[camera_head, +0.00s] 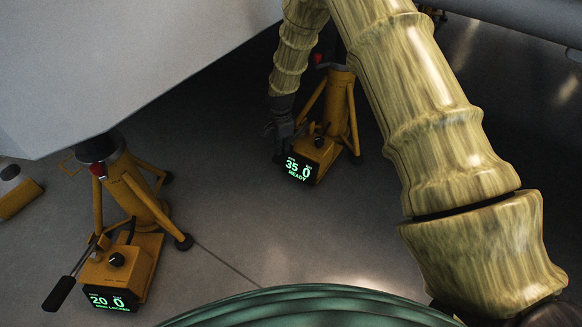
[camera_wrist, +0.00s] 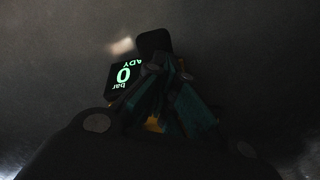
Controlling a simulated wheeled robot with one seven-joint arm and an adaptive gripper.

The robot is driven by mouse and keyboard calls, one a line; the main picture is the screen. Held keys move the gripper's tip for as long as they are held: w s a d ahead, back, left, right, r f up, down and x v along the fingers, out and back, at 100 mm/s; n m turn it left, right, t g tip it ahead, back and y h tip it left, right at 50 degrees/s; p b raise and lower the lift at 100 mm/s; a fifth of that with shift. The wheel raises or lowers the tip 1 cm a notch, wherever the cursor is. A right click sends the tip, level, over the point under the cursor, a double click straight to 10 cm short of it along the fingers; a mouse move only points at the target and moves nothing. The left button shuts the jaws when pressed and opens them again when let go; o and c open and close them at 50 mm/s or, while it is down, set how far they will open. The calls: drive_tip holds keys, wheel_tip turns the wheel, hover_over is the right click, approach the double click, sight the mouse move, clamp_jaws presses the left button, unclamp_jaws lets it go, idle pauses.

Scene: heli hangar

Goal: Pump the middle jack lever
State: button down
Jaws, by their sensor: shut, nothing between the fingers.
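The jack (camera_head: 340,100) at the upper middle is a yellow tripod with a pump box (camera_head: 320,150) at its foot. Its green display (camera_head: 298,168) reads 35, a partly unclear digit and READY. My gripper (camera_head: 279,143) is low beside this box, at its left, with its fingers shut and nothing held. The box's lever is not clear in the head view, where my gripper covers part of that side. In the wrist view my shut fingers (camera_wrist: 165,70) are beside the display (camera_wrist: 123,77). A dark rounded block (camera_wrist: 154,41) beyond their tips may be the lever's grip; contact cannot be told.
Another yellow jack (camera_head: 135,190) stands at the left, its black-gripped lever (camera_head: 62,290) sticking out and its display (camera_head: 112,300) reading about 20. Part of another yellow unit (camera_head: 15,190) shows at the left edge. A large grey body (camera_head: 120,60) hangs overhead. Floor between the jacks is clear.

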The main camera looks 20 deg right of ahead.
drive_tip(key=shift+f, duration=0.25)
wheel_tip(320, 180, up, 8)
drive_tip(key=p, duration=0.7)
drive_tip(key=shift+r+p, duration=0.2)
drive_tip(key=shift+p, duration=0.2)
wheel_tip(320, 180, up, 5)
drive_tip(key=p, duration=0.4)
drive_tip(key=shift+p, duration=0.35)
